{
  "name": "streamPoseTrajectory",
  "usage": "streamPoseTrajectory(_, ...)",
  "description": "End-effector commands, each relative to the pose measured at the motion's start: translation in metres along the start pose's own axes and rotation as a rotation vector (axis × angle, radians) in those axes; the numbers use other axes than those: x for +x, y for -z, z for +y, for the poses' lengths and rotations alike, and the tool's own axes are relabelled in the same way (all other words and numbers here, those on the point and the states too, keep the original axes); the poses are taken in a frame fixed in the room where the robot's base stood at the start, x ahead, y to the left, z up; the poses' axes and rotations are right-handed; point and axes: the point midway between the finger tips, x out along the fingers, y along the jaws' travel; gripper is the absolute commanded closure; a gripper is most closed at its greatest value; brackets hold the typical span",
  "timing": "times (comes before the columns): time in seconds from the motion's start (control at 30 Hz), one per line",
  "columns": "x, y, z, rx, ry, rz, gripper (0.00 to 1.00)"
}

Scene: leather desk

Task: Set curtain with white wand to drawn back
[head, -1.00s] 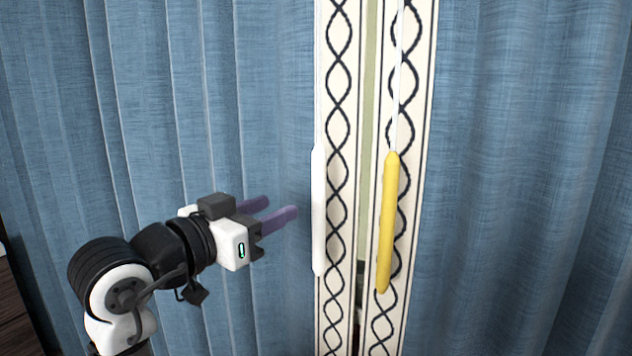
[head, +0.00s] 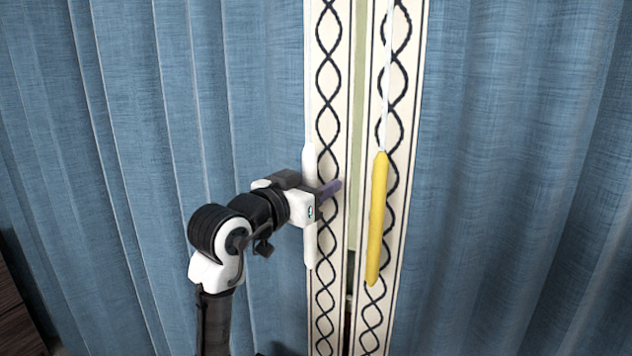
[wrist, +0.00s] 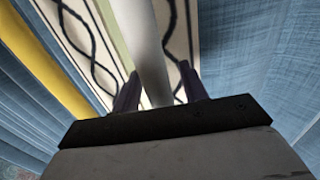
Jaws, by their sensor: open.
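The white wand (head: 308,248) hangs upright on a thin cord at the inner edge of the left blue curtain (head: 180,120), in front of its patterned trim. My gripper (head: 331,189) is at the wand's middle height and hides part of it in the head view. In the wrist view, the white wand (wrist: 147,45) runs between the two purple fingers of my open gripper (wrist: 160,92). I cannot tell whether either finger touches it.
A yellow wand (head: 377,218) hangs just right of my gripper, at the edge of the right blue curtain (head: 500,150). A narrow gap (head: 358,120) shows between the two trims. Dark wooden furniture (head: 12,310) stands at the lower left.

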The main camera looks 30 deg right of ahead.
Motion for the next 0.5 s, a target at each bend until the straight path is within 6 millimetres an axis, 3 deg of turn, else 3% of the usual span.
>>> streamPoseTrajectory(0.2, 0.0, -0.0002, 0.0, 0.0, 0.0, 0.0, 0.59)
streamPoseTrajectory(0.5, -0.0004, 0.0001, 0.0, 0.0, 0.0, 0.001, 0.99)
